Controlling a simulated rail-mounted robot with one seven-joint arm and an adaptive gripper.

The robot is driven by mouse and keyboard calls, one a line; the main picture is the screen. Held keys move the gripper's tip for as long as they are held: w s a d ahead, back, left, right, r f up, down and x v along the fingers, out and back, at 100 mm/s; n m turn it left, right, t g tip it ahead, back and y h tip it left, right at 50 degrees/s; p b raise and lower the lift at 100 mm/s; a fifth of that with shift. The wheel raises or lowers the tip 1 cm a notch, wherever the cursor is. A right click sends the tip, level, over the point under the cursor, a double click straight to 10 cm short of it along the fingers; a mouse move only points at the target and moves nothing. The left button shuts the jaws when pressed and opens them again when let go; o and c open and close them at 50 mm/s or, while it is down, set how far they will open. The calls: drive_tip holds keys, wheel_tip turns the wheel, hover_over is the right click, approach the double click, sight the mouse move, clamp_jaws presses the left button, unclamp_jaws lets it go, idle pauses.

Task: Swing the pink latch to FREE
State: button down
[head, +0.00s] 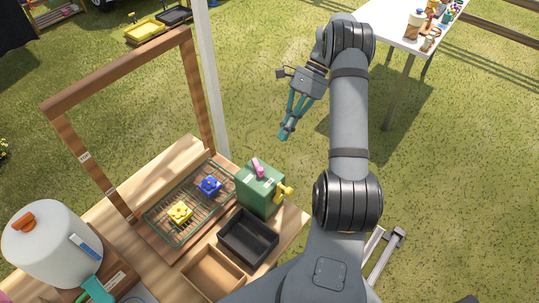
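The pink latch (258,167) is a small bar on top of the green box (261,191), at the right side of the wooden table. It lies at a slant across the box top. Any FREE marking is too small to read. A yellow handle (284,192) sticks out of the box's right side. My gripper (284,133) hangs in the air above and beyond the box, apart from the latch. Its teal fingers point down and left and look close together. Nothing shows between them, but the fingertips are too small to tell whether they touch.
A wire rack (163,222) holds a blue block (210,186) and a yellow block (180,212). A black tray (229,240) and a wooden tray (192,274) stand in front. A white post (213,90) stands behind the box.

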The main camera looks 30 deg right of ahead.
drive_tip(key=p, duration=0.2)
approach(258, 165)
drive_tip(key=s+a+f, duration=0.1)
drive_tip(key=f, duration=0.1)
drive_tip(key=s+a+f, duration=0.1)
drive_tip(key=s, duration=0.1)
drive_tip(key=shift+s+a+f, duration=0.1)
drive_tip(key=shift+a+f, duration=0.3)
drive_tip(key=shift+s+a+m+t, duration=0.1)
drive_tip(key=shift+m+t, duration=0.2)
drive_tip(key=shift+m, duration=0.1)
